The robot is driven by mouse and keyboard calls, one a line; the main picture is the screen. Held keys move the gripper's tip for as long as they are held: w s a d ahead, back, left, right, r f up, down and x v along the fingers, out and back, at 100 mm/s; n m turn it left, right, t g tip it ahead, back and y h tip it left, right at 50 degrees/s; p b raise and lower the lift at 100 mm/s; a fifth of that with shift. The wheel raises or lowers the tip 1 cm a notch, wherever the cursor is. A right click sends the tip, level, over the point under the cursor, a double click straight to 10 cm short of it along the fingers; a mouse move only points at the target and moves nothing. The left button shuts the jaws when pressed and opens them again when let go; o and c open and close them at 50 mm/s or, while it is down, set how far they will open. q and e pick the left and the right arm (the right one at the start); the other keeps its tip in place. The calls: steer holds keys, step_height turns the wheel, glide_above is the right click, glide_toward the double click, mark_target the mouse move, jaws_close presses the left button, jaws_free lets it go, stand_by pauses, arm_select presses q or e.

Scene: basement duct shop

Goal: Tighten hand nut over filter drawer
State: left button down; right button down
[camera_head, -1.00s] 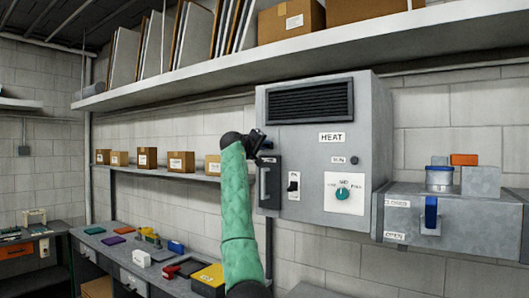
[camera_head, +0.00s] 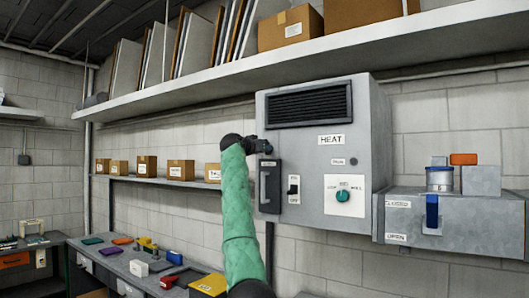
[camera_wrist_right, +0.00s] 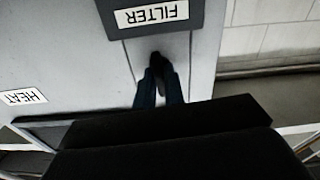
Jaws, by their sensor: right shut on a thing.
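The grey heater cabinet (camera_head: 320,145) hangs on the wall, labelled HEAT. The dark filter drawer (camera_head: 269,188) is low on its left side, with an upright handle. In the right wrist view the drawer front (camera_wrist_right: 190,32) carries an upside-down FILTER label. My right gripper (camera_head: 267,146) is at the cabinet's left edge, just above the drawer. In the right wrist view its fingers (camera_wrist_right: 159,82) are shut around a small dark piece, the hand nut (camera_wrist_right: 158,60), against the grey panel. The nut is mostly hidden by the fingers. My left gripper is in neither view.
A switch (camera_head: 294,188) and green dial (camera_head: 343,195) sit right of the drawer. A grey box with a blue handle (camera_head: 432,212) stands further right. A long shelf (camera_head: 200,93) runs above. A bench with several small items is at lower left.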

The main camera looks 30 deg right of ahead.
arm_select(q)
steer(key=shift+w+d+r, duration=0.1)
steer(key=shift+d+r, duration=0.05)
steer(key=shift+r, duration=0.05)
arm_select(e)
steer(key=shift+f+m, duration=0.2)
steer(key=shift+m, duration=0.3)
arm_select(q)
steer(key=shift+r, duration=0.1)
arm_select(e)
steer(key=c, duration=1.5)
jaws_free()
steer(key=shift+w+r, duration=0.1)
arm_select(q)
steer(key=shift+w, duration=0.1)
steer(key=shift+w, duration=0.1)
